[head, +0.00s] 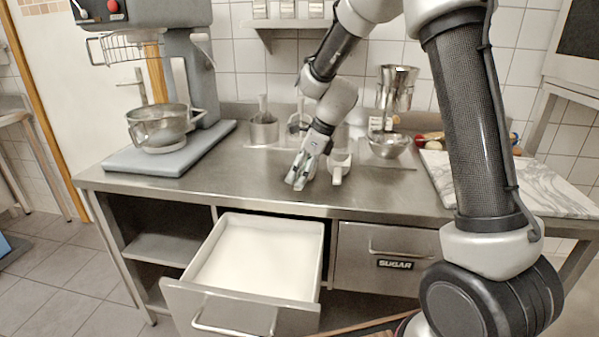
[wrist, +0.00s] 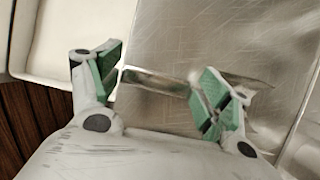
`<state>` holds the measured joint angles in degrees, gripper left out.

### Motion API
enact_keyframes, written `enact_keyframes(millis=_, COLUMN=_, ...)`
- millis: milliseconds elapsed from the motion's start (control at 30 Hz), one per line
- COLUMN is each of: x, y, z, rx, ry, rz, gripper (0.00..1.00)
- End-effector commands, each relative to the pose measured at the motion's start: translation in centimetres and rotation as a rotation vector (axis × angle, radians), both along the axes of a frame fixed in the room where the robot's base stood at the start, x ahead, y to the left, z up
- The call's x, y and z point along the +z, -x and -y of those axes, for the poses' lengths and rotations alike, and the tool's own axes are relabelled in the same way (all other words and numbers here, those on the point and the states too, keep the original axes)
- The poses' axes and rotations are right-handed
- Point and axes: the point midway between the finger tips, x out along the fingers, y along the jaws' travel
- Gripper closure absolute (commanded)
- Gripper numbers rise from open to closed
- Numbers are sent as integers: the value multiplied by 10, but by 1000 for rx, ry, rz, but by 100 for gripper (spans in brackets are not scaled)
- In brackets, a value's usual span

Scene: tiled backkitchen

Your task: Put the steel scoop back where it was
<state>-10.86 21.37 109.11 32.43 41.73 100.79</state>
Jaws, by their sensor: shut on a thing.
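My gripper (head: 298,180) is low over the steel worktop, just behind the open drawer, pointing down. In the wrist view its green-padded fingers (wrist: 160,82) stand apart with a shiny steel piece, seemingly the steel scoop (wrist: 152,84), spanning between them. I take the gripper to be shut on it. Most of the scoop is hidden or hard to tell from the worktop in the head view. The open drawer (head: 320,262) holds a white powder-like fill and also shows at upper left in the wrist view (wrist: 18,45).
A closed drawer labelled SUGAR (head: 385,245) is right of the open one. A mixer with a bowl (head: 160,125) stands at left. Steel pots (head: 264,130), a small bowl (head: 388,146) and a white item (head: 341,163) stand near the gripper. A marble board (head: 490,180) lies at right.

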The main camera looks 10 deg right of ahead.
Motion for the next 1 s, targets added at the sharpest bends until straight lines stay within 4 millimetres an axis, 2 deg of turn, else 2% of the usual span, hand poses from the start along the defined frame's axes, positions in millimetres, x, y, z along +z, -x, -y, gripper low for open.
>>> enact_keyframes(millis=67, x=-2, y=0, z=0, rx=0, ry=0, rz=0, gripper=66)
enact_keyframes(millis=100, x=-2, y=0, z=0, rx=0, ry=0, rz=0, gripper=20)
enact_keyframes(millis=200, x=-2, y=0, z=0, rx=0, ry=0, rz=0, gripper=2)
enact_keyframes(millis=667, x=3, y=0, z=1, rx=0, ry=-1, rz=1, gripper=1)
enact_keyframes(millis=767, x=16, y=1, z=6, rx=-2, ry=-1, rz=5, gripper=1)
enact_keyframes(millis=1000, x=65, y=8, z=27, rx=-1, ry=-1, rz=5, gripper=1)
